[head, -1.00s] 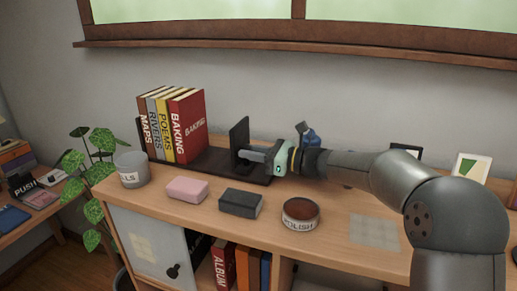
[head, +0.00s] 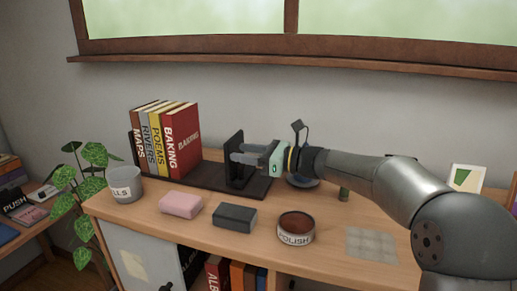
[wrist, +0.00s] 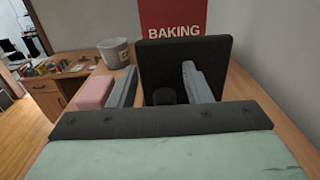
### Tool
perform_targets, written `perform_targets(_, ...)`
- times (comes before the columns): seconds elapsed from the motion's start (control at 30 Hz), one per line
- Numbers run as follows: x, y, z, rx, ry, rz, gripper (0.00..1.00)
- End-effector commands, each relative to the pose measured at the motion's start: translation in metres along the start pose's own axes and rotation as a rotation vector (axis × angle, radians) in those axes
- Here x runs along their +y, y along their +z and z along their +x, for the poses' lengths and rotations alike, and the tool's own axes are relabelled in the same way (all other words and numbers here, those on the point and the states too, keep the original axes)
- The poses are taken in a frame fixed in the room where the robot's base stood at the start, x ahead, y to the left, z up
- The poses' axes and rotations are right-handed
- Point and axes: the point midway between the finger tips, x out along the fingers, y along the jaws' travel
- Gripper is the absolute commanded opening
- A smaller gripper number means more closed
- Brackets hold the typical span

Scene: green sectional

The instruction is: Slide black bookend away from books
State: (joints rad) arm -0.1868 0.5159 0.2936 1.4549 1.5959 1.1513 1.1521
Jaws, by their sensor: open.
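The black bookend (head: 234,174) is an upright plate on a dark base board (head: 208,177), a short gap to the right of the books. The row of upright books (head: 183,143) ends with the red BAKING book, which also shows behind the plate in the wrist view (wrist: 172,14). My gripper (head: 236,152) is open at the bookend's right side. In the wrist view its fingers (wrist: 160,88) point at the plate (wrist: 183,52); the right one overlaps it and the left one is past its left edge. A dark round piece (wrist: 163,97) shows between them. Contact cannot be told.
A pink block (head: 181,204), a dark block (head: 234,217) and a POLISH tin (head: 296,228) stand along the front of the shelf top. A grey pot (head: 125,184) is at the left end. A small stand (head: 302,181) is behind my wrist.

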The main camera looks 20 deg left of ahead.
Motion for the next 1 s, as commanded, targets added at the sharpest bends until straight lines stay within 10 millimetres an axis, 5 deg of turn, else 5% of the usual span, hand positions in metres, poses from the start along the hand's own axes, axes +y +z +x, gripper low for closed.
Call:
perform_targets(0.27, 0.039, 0.053, -0.028, 0.001, -0.002, -0.005, 0.45)
perform_targets(0.6, 0.095, 0.082, -0.065, 0.002, -0.002, -0.001, 0.45)
perform_targets(1.0, 0.112, 0.092, -0.077, 0.002, 0.0, 0.003, 0.45)
